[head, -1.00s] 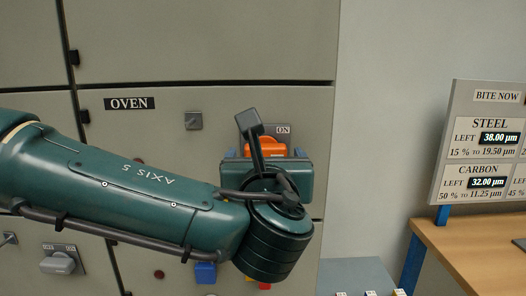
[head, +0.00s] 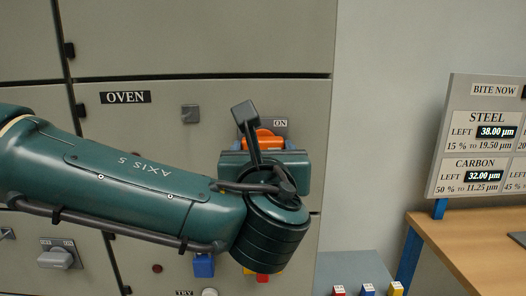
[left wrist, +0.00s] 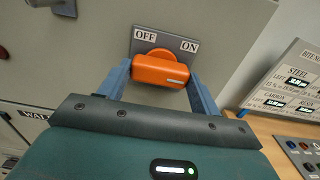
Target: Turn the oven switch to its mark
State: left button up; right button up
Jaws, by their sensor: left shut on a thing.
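The oven switch is an orange rotary handle (left wrist: 160,72) on a grey plate with OFF at left and ON at right in the left wrist view. Its handle lies roughly crosswise, tilted slightly in that view. My left gripper (left wrist: 158,82) has its two blue fingers on either end of the handle and is shut on it. In the head view the orange switch (head: 265,139) shows only in part above my left gripper (head: 268,148), with the ON label (head: 280,124) visible; my wrist hides the rest. The OVEN label (head: 125,97) is on the panel. My right gripper is not in view.
Another grey switch (head: 55,258) is at the lower left of the cabinet. A blue part (head: 204,266) shows below my arm. A sign board (head: 484,136) stands above a wooden table (head: 470,240) at right. Coloured buttons (head: 368,289) are at the bottom.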

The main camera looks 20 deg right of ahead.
pick_arm(q)
jog(key=n+b, duration=1.6)
jog(key=n, duration=0.2)
jog(key=shift+f+b, duration=0.1)
jog(key=shift+b, duration=0.25)
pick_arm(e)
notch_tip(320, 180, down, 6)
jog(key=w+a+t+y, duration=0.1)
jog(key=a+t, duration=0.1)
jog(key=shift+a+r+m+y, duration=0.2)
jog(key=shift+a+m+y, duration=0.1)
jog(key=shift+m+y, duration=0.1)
pick_arm(q)
jog(key=o, duration=1)
